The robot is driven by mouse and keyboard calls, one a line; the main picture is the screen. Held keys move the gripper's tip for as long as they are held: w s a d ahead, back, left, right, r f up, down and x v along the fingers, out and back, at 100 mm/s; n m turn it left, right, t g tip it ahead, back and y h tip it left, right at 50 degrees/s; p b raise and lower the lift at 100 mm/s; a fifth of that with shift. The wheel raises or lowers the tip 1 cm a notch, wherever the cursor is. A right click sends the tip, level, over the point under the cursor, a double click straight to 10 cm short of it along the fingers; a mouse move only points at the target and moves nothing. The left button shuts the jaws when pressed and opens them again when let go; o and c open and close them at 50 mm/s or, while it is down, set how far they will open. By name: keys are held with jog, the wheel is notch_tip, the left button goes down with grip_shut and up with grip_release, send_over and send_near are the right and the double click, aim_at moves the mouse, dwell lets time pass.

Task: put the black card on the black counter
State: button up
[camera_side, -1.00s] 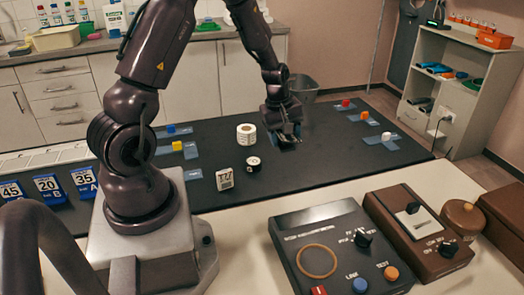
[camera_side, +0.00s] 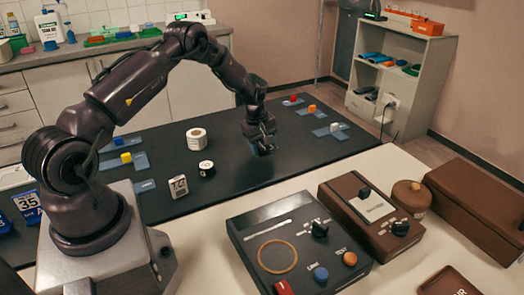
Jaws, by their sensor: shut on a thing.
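My gripper (camera_side: 262,148) is pointed down, low over the right part of the black counter (camera_side: 225,172), the long dark worktop. It is shut on a small dark thing at its fingertips, which I take to be the black card; its outline blends into the dark fingers and counter. I cannot tell whether it touches the counter. No other black card shows clearly.
Blue mats with coloured cubes (camera_side: 312,109) lie behind right. Control boxes (camera_side: 298,246) stand in front.

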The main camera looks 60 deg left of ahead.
jog(key=shift+f, duration=1.25)
jog(key=shift+f, duration=0.1)
jog(key=o, duration=1)
jog(key=shift+o, duration=0.2)
